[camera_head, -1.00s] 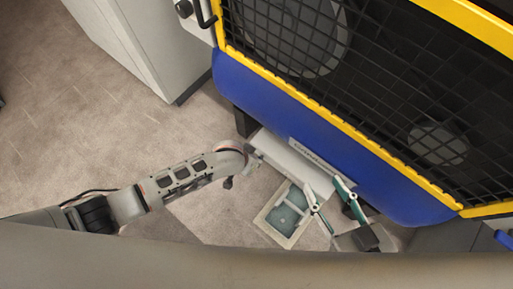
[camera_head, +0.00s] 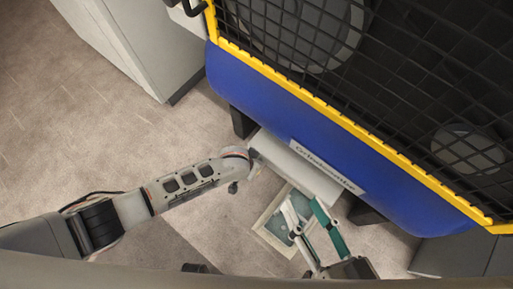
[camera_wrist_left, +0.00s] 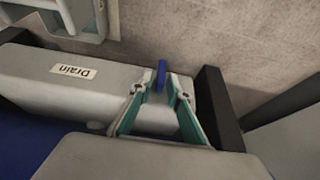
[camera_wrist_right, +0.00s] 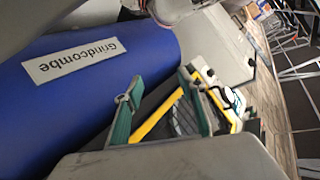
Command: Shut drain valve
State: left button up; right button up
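My left gripper (camera_wrist_left: 158,84) has one finger on each side of the handle, partly open with a narrow gap. I cannot tell whether either finger touches it. In the head view, my left arm (camera_head: 190,178) reaches the left end of the pale housing (camera_head: 300,168), and the handle is hidden. My right gripper (camera_head: 303,207) is open and empty, in front of the housing. It also shows open in the right wrist view (camera_wrist_right: 158,84).
A blue machine panel (camera_head: 340,150) with yellow-edged black mesh (camera_head: 380,80) rises behind the housing. A pale tray (camera_head: 262,228) lies on the floor below my right gripper. A grey cabinet (camera_head: 125,45) stands at upper left. Floor at left is clear.

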pick_arm(q)
grip_shut()
